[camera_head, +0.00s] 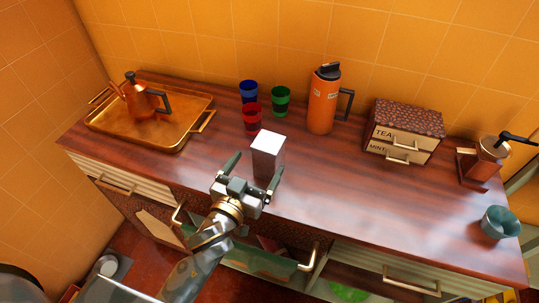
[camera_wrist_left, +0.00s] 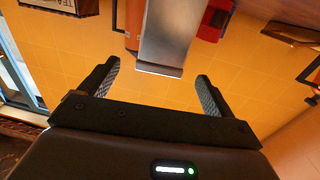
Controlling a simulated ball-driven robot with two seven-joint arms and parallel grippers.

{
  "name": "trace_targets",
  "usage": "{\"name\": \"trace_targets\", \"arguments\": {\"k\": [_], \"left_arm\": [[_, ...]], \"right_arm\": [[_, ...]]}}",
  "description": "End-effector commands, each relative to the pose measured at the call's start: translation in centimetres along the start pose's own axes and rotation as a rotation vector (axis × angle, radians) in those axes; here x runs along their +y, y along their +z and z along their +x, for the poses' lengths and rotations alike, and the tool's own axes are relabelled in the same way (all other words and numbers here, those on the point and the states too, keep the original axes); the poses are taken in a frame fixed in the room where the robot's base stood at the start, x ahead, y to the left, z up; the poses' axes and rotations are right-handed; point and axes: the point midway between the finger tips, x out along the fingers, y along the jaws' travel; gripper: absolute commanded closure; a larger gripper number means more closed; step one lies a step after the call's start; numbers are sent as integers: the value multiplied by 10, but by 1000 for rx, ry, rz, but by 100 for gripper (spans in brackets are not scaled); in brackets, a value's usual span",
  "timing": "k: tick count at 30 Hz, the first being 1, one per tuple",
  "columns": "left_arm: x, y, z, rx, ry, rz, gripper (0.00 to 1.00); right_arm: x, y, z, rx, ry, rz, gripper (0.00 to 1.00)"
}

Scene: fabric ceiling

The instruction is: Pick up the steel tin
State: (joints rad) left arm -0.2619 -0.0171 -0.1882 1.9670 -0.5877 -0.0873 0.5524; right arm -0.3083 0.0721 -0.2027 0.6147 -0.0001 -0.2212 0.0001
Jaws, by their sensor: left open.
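The steel tin (camera_head: 268,155) is a plain grey box with a bright top, upright near the front of the wooden counter. My left gripper (camera_head: 253,169) is open and empty in front of it, its fingers spread and pointing towards it. In the left wrist view the tin (camera_wrist_left: 168,32) appears from the top edge, lined up between the two fingertips (camera_wrist_left: 158,70) and apparently just beyond them. I cannot tell the exact gap. My right gripper is in neither view.
Behind the tin stand red (camera_head: 252,115), blue (camera_head: 248,91) and green (camera_head: 281,100) cups and an orange flask (camera_head: 323,103). A copper tray (camera_head: 180,133) with a kettle (camera_head: 146,101) is left. A tea box (camera_head: 403,133), grinder (camera_head: 484,162) and teal bowl (camera_head: 500,222) are right.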

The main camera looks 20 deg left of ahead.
Motion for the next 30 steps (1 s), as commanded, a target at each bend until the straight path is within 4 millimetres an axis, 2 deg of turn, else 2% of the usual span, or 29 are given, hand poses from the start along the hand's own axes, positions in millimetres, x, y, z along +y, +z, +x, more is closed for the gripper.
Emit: {"name": "trace_targets", "arguments": {"k": [3, 7, 16, 19, 25, 26, 30], "left_arm": [[0, 1, 19, 1, 1, 0, 11], [0, 0, 28, -1, 1, 1, 11], [-1, 0, 72, -1, 1, 1, 11], [-1, 0, 79, -2, 2, 0, 11], [-1, -1, 79, -2, 1, -1, 11], [-1, -1, 79, -2, 1, 0, 16], [-1, -1, 79, -2, 1, 0, 55]], "right_arm": [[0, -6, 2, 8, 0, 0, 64], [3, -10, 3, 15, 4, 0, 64], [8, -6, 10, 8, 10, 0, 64], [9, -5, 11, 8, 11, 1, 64], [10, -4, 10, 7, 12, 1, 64], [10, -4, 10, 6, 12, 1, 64], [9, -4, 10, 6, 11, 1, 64]]}}
